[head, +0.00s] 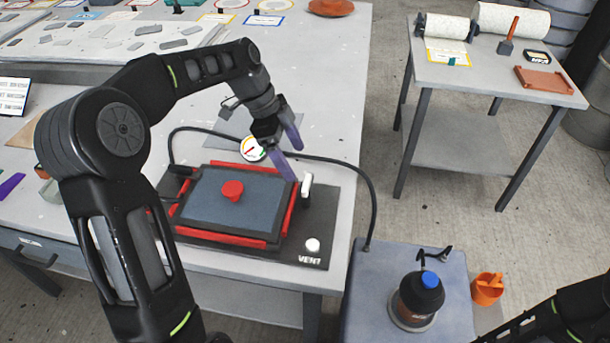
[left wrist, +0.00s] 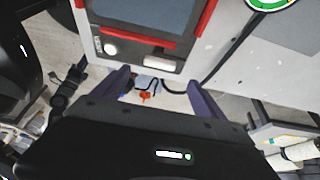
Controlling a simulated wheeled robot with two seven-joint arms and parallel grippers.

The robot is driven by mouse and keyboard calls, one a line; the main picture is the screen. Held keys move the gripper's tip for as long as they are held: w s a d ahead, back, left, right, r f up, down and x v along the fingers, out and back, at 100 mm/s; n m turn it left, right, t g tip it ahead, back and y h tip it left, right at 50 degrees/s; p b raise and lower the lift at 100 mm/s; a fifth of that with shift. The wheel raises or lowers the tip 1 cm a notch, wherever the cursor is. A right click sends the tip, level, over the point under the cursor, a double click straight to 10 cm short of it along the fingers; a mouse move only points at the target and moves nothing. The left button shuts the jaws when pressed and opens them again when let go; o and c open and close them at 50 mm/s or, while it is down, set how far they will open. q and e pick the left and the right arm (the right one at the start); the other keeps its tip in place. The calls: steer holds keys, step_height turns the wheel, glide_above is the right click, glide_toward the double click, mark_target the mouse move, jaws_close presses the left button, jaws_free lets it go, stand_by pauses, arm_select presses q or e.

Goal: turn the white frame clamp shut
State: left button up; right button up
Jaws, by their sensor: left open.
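The white frame clamp (head: 306,186) stands at the right side of the red-edged frame (head: 232,241), on a dark base plate. In the left wrist view the clamp (left wrist: 160,62) is a pale bar beside the red edge. My left gripper (head: 297,161) is open, its purple fingers apart just above and beside the clamp in the head view. In the left wrist view its fingers (left wrist: 158,85) have nothing between them but the background beyond. I cannot tell whether a finger touches the clamp. My right gripper is out of view; only its arm shows at lower right.
A red knob (head: 232,190) sits on the dark panel. A white VENT button (head: 313,245) is at the plate's front right corner. A round gauge (head: 253,148) and black hose lie behind. A dark pot with a blue cap (head: 421,291) stands on a side stand.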

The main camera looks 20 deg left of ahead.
mark_target(306, 182)
arm_select(q)
steer(key=p+x, duration=0.1)
steer(key=x, duration=0.6)
steer(key=shift+d+f, duration=0.1)
steer(key=shift+f, duration=0.15)
steer(key=shift+c, duration=0.2)
steer(key=c, duration=1.3)
